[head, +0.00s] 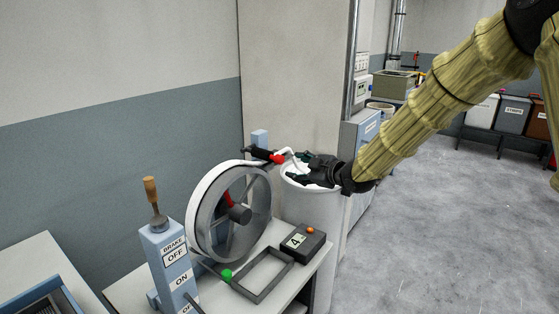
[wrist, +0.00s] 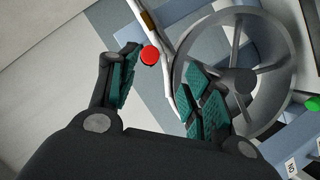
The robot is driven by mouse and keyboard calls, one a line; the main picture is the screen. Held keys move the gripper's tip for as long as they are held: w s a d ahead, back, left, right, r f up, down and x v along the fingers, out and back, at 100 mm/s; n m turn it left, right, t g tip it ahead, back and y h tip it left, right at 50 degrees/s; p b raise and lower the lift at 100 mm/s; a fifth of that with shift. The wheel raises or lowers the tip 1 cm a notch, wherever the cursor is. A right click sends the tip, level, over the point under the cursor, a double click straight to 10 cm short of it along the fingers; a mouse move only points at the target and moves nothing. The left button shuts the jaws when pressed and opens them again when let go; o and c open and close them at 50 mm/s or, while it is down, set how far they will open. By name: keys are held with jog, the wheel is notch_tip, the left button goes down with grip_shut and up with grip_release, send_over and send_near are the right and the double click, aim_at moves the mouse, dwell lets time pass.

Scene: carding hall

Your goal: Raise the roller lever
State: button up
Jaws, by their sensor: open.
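A short dark lever with a red knob (head: 277,158) sits above the right side of a grey spoked wheel (head: 212,232). No label marks it as the roller lever. My gripper (head: 294,172) is open just right of the red knob. In the wrist view the red knob (wrist: 150,56) shows between the open teal-padded fingers of my gripper (wrist: 165,88), nearer the left finger. I cannot tell whether they touch. A white strand (wrist: 170,75) also runs between the fingers; the right finger overlaps the wheel (wrist: 262,75).
A blue brake post (head: 170,258) with a wooden-handled lever (head: 152,198) stands at the front left. A white can (head: 315,225) stands below my gripper. The floor at right is clear.

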aim_at(282, 160)
jog(key=x, duration=0.3)
jog(key=r+p+x, duration=0.1)
jog(key=x, duration=0.3)
jog(key=r+p+x, duration=0.1)
jog(key=x, duration=0.2)
jog(key=shift+w+a+f, duration=0.15)
jog(key=shift+w+a, duration=0.2)
jog(key=shift+w, duration=0.25)
grip_shut()
